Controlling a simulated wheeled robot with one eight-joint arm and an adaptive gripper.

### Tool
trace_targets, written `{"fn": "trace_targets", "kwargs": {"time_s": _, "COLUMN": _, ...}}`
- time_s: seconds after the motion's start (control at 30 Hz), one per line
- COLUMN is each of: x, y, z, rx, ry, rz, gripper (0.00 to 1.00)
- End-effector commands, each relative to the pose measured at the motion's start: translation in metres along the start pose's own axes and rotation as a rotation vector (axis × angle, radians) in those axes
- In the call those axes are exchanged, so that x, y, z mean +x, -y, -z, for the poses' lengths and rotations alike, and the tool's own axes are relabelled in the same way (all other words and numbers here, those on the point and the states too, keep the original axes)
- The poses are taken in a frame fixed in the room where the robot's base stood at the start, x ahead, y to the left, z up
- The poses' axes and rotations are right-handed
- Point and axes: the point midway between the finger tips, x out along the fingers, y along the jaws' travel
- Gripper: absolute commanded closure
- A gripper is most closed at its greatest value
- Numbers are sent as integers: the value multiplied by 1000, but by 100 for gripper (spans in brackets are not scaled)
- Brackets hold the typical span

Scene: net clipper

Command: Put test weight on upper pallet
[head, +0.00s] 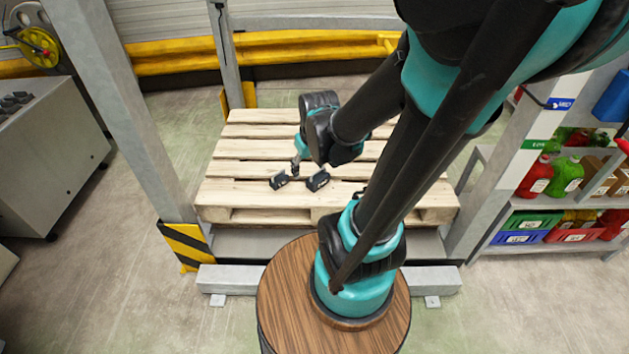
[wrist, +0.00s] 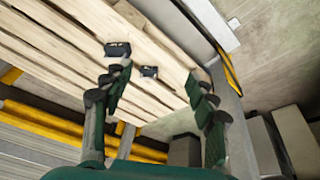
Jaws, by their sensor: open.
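Two small dark blocks, which look like the test weights, rest on the wooden pallet (head: 240,190). The left block (head: 279,180) and the right block (head: 318,180) lie a short way apart near the pallet's front part. My gripper (head: 296,168) is above the pallet, near the two blocks, and partly hidden by my wrist. In the wrist view my gripper (wrist: 160,76) has its fingers wide apart with nothing between them. One block (wrist: 118,49) shows by the left fingertip, and the other block (wrist: 148,71) shows in the gap beyond the fingers. No contact can be made out.
Grey rack uprights (head: 130,110) flank the pallet. A grey cabinet (head: 45,150) with dark items on top (head: 15,100) stands at left. A shelf at right holds bottles (head: 565,175) and bins (head: 530,225). Yellow rails (head: 270,45) run behind. Much of the pallet is bare.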

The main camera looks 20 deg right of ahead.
Motion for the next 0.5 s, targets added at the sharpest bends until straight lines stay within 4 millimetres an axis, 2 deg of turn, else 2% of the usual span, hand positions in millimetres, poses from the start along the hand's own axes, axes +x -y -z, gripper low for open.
{"fn": "trace_targets", "kwargs": {"time_s": 0.03, "x": -2, "y": 2, "z": -14, "rx": 48, "ry": -9, "rz": -2, "gripper": 42}}
{"fn": "trace_targets", "kwargs": {"time_s": 0.1, "x": -3, "y": 5, "z": -29, "rx": 110, "ry": -21, "rz": -4, "gripper": 42}}
{"fn": "trace_targets", "kwargs": {"time_s": 0.2, "x": -3, "y": 7, "z": -42, "rx": 172, "ry": -31, "rz": -5, "gripper": 42}}
{"fn": "trace_targets", "kwargs": {"time_s": 0.5, "x": -3, "y": 8, "z": -49, "rx": 211, "ry": -38, "rz": -6, "gripper": 42}}
